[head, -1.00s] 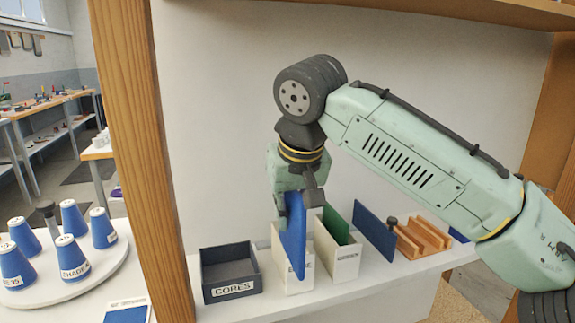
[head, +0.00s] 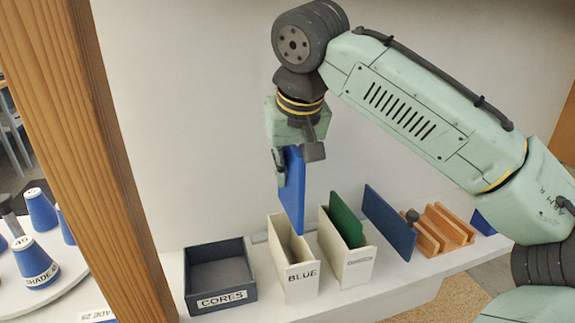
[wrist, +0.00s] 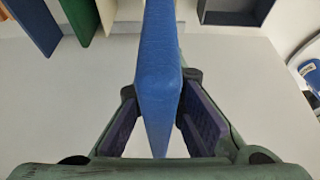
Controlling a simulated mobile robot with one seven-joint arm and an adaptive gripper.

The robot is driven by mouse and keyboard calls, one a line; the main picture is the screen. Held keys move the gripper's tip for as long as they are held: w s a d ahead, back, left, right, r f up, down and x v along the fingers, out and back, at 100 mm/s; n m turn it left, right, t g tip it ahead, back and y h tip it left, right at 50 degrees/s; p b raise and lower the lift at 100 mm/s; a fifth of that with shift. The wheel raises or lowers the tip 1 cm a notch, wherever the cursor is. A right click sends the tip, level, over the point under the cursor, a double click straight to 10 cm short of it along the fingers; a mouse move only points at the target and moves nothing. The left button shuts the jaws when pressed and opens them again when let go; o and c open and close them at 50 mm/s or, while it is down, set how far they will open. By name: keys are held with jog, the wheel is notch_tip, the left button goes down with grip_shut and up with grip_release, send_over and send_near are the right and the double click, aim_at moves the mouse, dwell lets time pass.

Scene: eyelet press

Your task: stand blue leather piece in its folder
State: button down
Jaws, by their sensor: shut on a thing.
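My gripper (head: 283,160) is shut on the blue leather piece (head: 294,190), a thin flat sheet held upright. In the wrist view the piece (wrist: 159,70) stands between the two pads of my gripper (wrist: 160,125). The white folder labelled BLUE (head: 301,281) stands open at the top on the shelf. The lower edge of the piece is near the folder's open top in the head view; I cannot tell whether it is above the opening or behind it.
A dark CORES box (head: 221,292) stands left of the BLUE folder. To the right are a white folder (head: 350,267) holding a green piece (head: 346,222), a dark blue panel (head: 390,222) and a wooden rack (head: 445,232). A wooden post (head: 95,150) rises at left.

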aim_at(296, 189)
notch_tip(296, 189, down, 12)
jog(key=b, duration=0.7)
jog(key=shift+f+b, duration=0.25)
jog(key=shift+b, duration=0.1)
dwell(1.2)
dwell(0.5)
jog(key=c, duration=1.6)
grip_release()
jog(key=v, duration=1.2)
